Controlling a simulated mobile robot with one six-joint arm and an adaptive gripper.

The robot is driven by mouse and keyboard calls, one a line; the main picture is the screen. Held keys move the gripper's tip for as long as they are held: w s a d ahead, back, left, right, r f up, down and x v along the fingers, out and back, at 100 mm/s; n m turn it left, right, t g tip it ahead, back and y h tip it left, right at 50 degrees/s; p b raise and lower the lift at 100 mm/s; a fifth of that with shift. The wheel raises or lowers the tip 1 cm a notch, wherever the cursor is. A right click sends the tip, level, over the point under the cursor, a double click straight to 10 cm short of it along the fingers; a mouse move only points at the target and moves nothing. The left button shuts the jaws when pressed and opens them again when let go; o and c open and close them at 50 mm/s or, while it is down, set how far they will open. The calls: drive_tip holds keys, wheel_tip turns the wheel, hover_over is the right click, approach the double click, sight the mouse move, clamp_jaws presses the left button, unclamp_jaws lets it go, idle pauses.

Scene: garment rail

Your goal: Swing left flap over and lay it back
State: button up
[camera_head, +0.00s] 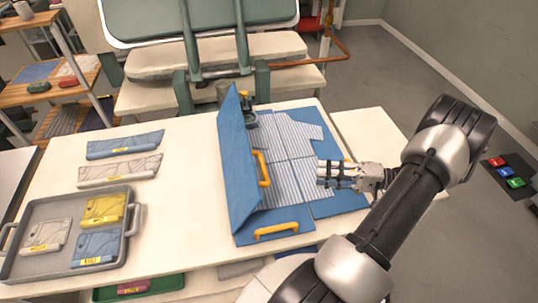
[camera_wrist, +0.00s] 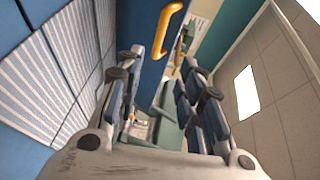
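The folding board lies on the white table, with a grey striped garment (camera_head: 292,141) on it. Its left flap (camera_head: 238,160) stands raised, roughly upright, at the board's left side. A yellow handle (camera_head: 262,168) is on the flap's right face. The blue flap (camera_wrist: 138,22) and a yellow handle (camera_wrist: 167,28) also show in the wrist view. The near flap (camera_head: 258,219) lies flat with its own yellow handle (camera_head: 277,230). My gripper (camera_head: 322,173) is over the board's right part, right of the raised flap and apart from it. Its fingers (camera_wrist: 160,100) are spread and empty.
A grey tray (camera_head: 133,222) with several folded, labelled garments stands at the left of the table (camera_head: 180,190). Two folded pieces (camera_head: 124,144) (camera_head: 120,170) lie behind it. A green press-like frame (camera_head: 215,40) stands behind the table. Bare table separates tray and raised flap.

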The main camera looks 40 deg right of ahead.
drive_tip(key=x, duration=1.7)
drive_tip(key=shift+a+b, duration=0.2)
drive_tip(key=shift+b, duration=0.2)
drive_tip(key=shift+f, duration=0.1)
clamp_jaws()
